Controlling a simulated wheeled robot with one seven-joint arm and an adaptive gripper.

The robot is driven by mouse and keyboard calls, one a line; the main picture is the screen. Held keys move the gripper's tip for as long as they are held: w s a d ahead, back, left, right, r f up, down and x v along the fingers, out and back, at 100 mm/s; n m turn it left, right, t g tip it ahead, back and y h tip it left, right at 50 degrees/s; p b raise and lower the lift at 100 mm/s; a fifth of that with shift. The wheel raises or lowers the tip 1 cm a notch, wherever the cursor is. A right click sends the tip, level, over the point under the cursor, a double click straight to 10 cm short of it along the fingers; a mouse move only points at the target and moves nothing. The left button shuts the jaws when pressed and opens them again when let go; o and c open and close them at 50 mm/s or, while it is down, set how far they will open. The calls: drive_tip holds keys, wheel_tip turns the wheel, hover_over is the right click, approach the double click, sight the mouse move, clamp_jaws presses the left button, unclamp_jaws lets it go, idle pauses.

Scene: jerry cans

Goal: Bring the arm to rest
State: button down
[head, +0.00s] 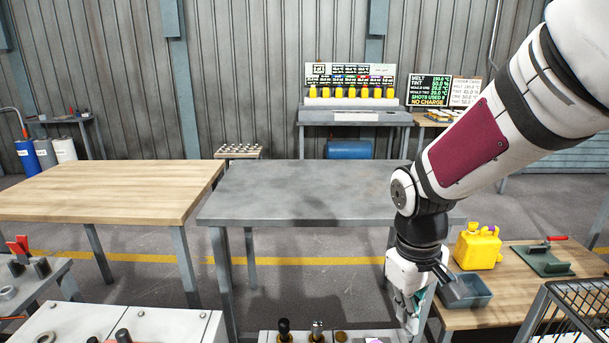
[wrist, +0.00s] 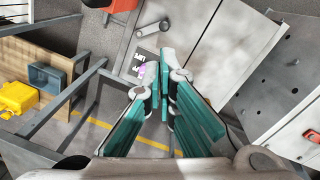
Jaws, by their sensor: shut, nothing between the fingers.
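My gripper (head: 413,312) points down at the lower right of the head view, in front of the grey table and left of the small wooden table. In the wrist view my gripper (wrist: 164,78) shows its teal-padded fingers with the tips together and nothing between them. It hangs above a grey panel surface (wrist: 186,36) and touches nothing that I can see. In the head view my arm comes in from the upper right and partly hides the grey table's right end.
A yellow jerry can (head: 478,247) and a grey-blue bin (head: 466,291) stand on the small wooden table (head: 515,318) at right. A wire basket (head: 570,315) is at the lower right. The grey table (head: 300,192) and the wooden table (head: 100,190) are bare.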

drive_tip(key=s+d+r+m+t+y+p, duration=0.1)
drive_tip(key=s+r+m+t+p, duration=0.3)
drive_tip(key=s+r, duration=1.4)
drive_tip(key=shift+s+m+p, duration=0.4)
drive_tip(key=shift+s+p, duration=0.25)
drive_tip(key=shift+p, duration=0.3)
drive_tip(key=shift+d, duration=0.1)
